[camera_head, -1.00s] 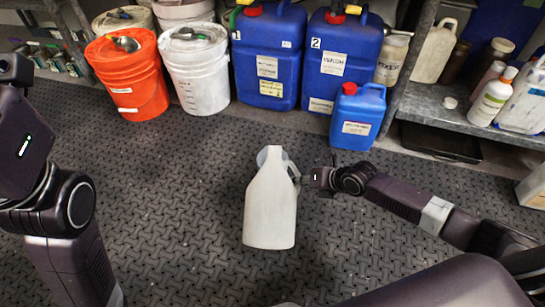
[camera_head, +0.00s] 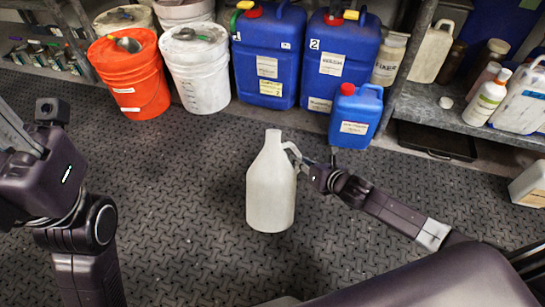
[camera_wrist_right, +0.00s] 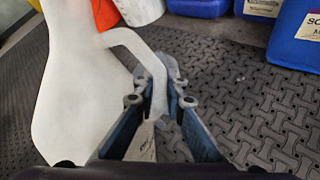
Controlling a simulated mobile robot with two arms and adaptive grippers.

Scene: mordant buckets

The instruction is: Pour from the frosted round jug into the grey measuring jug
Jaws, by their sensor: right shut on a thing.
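The frosted round jug (camera_head: 271,192) is whitish and translucent, and stands nearly upright in the middle of the head view, its neck at the top. My right gripper (camera_head: 316,172) is at its right side, shut on the jug's handle. In the right wrist view the two fingers (camera_wrist_right: 160,103) close around the handle, with the jug's body (camera_wrist_right: 75,95) at the left. I cannot make out the grey measuring jug; the frosted jug may hide it. A small marked pale patch shows beside the fingers in the wrist view. My left gripper (camera_head: 18,132) shows only in part at the left edge.
An orange bucket (camera_head: 136,85), a white bucket (camera_head: 197,85), two large blue canisters (camera_head: 268,65) and a small blue canister (camera_head: 353,125) stand along the back. A shelf (camera_head: 450,115) with bottles is at the right. The patterned dark floor (camera_head: 170,200) is otherwise largely clear.

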